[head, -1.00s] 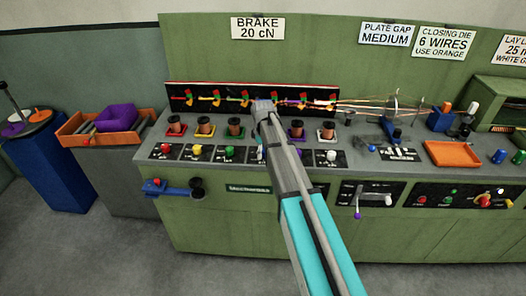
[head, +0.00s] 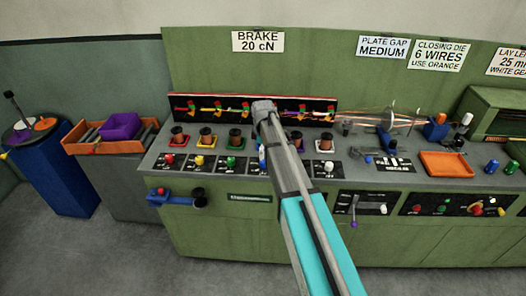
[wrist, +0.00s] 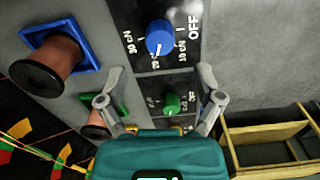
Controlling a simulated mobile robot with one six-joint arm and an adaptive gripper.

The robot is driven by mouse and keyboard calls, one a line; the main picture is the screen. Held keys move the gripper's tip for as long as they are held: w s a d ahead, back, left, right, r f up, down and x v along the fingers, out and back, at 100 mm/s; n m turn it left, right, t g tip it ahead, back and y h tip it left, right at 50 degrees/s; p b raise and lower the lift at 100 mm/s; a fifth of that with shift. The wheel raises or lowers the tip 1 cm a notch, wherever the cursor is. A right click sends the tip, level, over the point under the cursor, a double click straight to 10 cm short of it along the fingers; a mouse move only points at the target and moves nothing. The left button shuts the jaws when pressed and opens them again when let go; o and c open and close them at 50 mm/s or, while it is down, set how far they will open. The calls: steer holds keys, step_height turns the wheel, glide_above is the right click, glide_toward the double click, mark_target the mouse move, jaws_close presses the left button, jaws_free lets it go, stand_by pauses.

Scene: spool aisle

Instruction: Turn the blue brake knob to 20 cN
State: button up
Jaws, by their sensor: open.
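The blue brake knob (wrist: 159,38) is at the top centre of the wrist view, on a black dial plate. Printed marks surround it: OFF and 10 cN on the right, others below and left. Its white pointer line points roughly down in the picture, towards the lower mark, which is hard to read. My gripper (wrist: 160,96) is open, its fingers apart and empty. The blue knob lies beyond the fingertips; a green knob (wrist: 171,103) shows between the fingers. The brake sign (head: 258,41) reads 20 cN.
A copper spool (wrist: 48,64) on a blue base stands beside the blue knob. Red (head: 169,159), yellow (head: 199,160) and white (head: 328,166) knobs share the row. Behind the spools is a wire rack. An orange tray (head: 447,164) lies right; the floor in front is clear.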

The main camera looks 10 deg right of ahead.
mark_target(263, 161)
steer(key=shift+r+p, duration=3.65)
steer(key=shift+r, duration=0.35)
steer(key=s+f+m+b, duration=0.5)
steer(key=s+m, duration=0.2)
steer(key=s, duration=0.6)
steer(key=s+f+m+b, duration=0.6)
steer(key=s, duration=0.7)
steer(key=shift+f+m, duration=0.15)
steer(key=shift+m, duration=0.25)
steer(key=shift+s, duration=0.1)
